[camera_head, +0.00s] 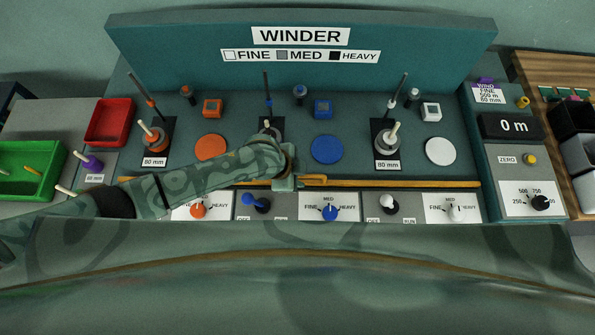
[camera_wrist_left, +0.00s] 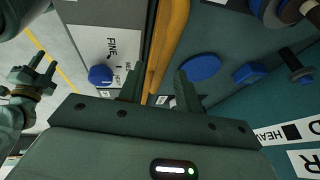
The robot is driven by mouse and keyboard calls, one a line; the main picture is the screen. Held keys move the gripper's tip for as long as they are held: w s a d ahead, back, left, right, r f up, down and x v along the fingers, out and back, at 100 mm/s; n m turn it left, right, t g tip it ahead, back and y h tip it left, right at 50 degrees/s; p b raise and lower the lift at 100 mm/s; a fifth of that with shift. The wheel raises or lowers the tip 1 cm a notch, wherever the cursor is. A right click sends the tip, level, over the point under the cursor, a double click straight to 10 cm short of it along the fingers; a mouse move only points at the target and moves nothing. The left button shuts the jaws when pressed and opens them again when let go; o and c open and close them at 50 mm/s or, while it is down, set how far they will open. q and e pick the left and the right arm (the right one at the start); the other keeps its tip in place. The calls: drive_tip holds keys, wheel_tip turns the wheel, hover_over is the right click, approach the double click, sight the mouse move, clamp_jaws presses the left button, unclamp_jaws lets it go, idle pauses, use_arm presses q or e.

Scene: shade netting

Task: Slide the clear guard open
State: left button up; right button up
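I cannot make out the sheet of the clear guard itself. A long yellow-orange bar (camera_head: 390,183), possibly its front edge or handle, runs across the front of the winder deck. It also shows in the left wrist view (camera_wrist_left: 170,40), running away from between the fingers. My left gripper (camera_head: 285,182) is over the bar near the middle of the deck, its fingertips hidden in the head view. In the left wrist view its two fingers (camera_wrist_left: 160,88) are apart, with no visible grip on the bar. My right gripper (camera_wrist_left: 42,68) shows at the left edge of that view, fingers apart and empty.
Orange (camera_head: 211,148), blue (camera_head: 327,149) and white (camera_head: 440,151) discs lie on the deck among upright spindles. Selector knobs (camera_head: 330,213) line the front panel. A red bin (camera_head: 109,121) and green bin (camera_head: 30,170) stand left; a counter box (camera_head: 507,126) stands right.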

use_arm(q)
drive_tip(key=p+v, duration=0.5)
drive_tip(key=v, duration=1.1)
drive_tip(key=shift+r, duration=0.2)
